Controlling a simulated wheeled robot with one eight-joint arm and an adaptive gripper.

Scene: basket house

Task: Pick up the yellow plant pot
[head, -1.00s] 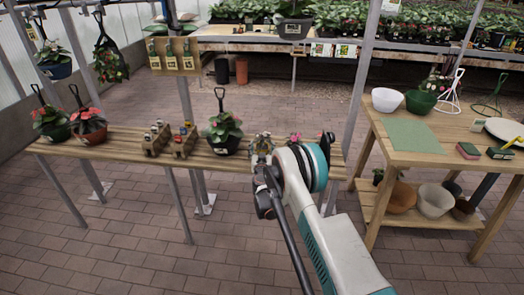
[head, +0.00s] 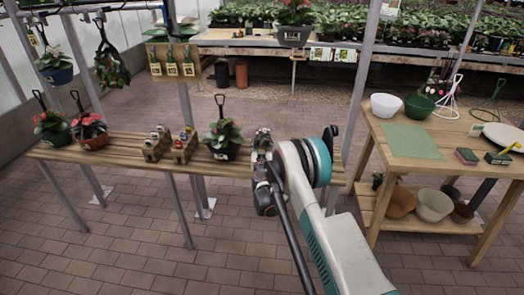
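I cannot make out a yellow plant pot in the head view; it may be hidden behind my arm. My arm reaches over the right end of the slatted wooden bench (head: 110,150). My gripper end (head: 262,143) is small, and my own arm links partly cover it. Its fingers, and anything between them, cannot be told apart. Left of it on the bench stands a dark pot with a leafy red-flowered plant (head: 223,138) and a black handle. Two more flowering pots, one green (head: 54,130) and one reddish (head: 90,132), stand at the bench's left end.
Two small wooden carriers (head: 170,147) sit mid-bench. Pots hang above the left side. Metal posts (head: 355,90) rise near the bench. A wooden table (head: 440,165) at right holds a white bowl (head: 384,105), a green pot (head: 418,106) and a green mat (head: 411,141). The brick floor is clear in front.

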